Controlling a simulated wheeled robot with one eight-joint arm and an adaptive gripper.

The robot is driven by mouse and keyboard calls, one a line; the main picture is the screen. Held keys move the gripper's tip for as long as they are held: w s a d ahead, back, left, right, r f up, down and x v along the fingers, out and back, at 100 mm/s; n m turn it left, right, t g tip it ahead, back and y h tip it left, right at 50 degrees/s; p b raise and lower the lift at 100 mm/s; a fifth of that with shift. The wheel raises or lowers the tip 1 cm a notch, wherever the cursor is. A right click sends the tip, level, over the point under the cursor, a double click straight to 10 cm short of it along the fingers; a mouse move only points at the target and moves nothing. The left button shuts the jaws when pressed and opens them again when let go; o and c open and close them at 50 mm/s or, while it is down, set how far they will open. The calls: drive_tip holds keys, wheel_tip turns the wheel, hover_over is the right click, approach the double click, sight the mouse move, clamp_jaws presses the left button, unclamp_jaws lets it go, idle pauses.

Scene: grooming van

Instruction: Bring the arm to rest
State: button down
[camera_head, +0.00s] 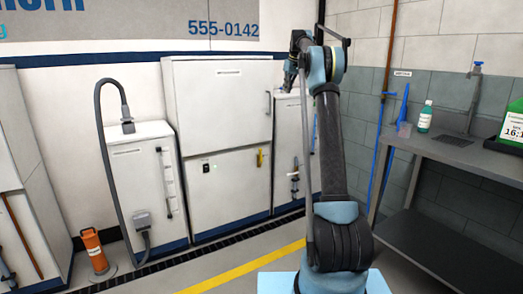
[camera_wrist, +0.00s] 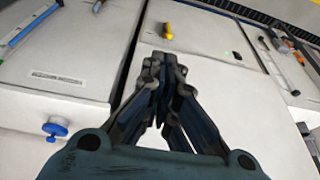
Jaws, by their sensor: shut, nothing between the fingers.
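My gripper (camera_wrist: 158,75) shows in the wrist view with its two fingers drawn together at the tips. It is shut and empty. In the head view my arm rises from the lower middle, bends at the top and reaches away toward the white cabinets. The gripper (camera_head: 290,72) is small there and partly hidden by the arm.
A narrow white cabinet with a hose (camera_head: 140,170) stands left, an orange cylinder (camera_head: 94,250) beside it on the floor. A grey bench (camera_head: 445,150) at the right holds a green-and-white bottle (camera_head: 425,118) and a green container (camera_head: 513,125). Floor around the yellow line (camera_head: 245,268) is clear.

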drive_tip(key=s+d+f+m+h, duration=0.1)
drive_tip(key=s+f+m, duration=0.1)
drive_tip(key=s, duration=1.7)
drive_tip(key=s+d+f+m, duration=0.1)
drive_tip(key=s+f, duration=0.1)
drive_tip(key=s, duration=1.7)
drive_tip(key=s+d+f+m, duration=0.1)
drive_tip(key=s+f, duration=1.3)
drive_tip(key=s, duration=0.2)
drive_tip(key=s+d+f+m+g+h, duration=0.1)
drive_tip(key=s+f+m, duration=0.1)
drive_tip(key=s+f, duration=1.2)
drive_tip(key=s, duration=0.3)
drive_tip(key=shift+f, duration=0.4)
